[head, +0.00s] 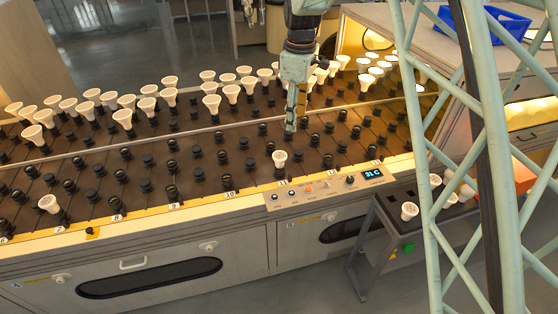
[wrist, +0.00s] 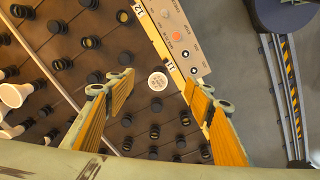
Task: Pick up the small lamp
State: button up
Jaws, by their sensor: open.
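A small white lamp (head: 279,160) stands upright in a black socket in the front row of the rack, behind the control panel. In the wrist view its round white face (wrist: 158,81) shows from above, between my fingertips and slightly ahead of them. My gripper (head: 291,122) hangs above the rack, behind and above this lamp in the head view. In the wrist view my gripper (wrist: 160,92) is open, with its two yellow-padded fingers wide apart and nothing between the pads. The lamp's lower part is hidden in the wrist view.
Several larger white lamps (head: 212,103) fill the back rows. Another lamp (head: 48,204) stands at the front left. Many black sockets around the small lamp are empty. The control panel (head: 330,190) edges the rack. A cart (head: 383,212) with lamps stands at right, near a lattice column.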

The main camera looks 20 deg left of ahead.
jog(key=n, duration=0.2)
send_over(278, 155)
notch_tip(278, 155, down, 7)
jog(key=shift+w+f, duration=0.15)
jog(key=shift+f, duration=0.05)
jog(key=shift+f+b, duration=0.35)
jog(key=shift+f, duration=3.95)
jog(key=shift+d+f+b, duration=0.1)
jog(key=shift+f+b, duration=0.45)
jog(key=shift+f, duration=2.05)
jog(key=c, duration=0.9)
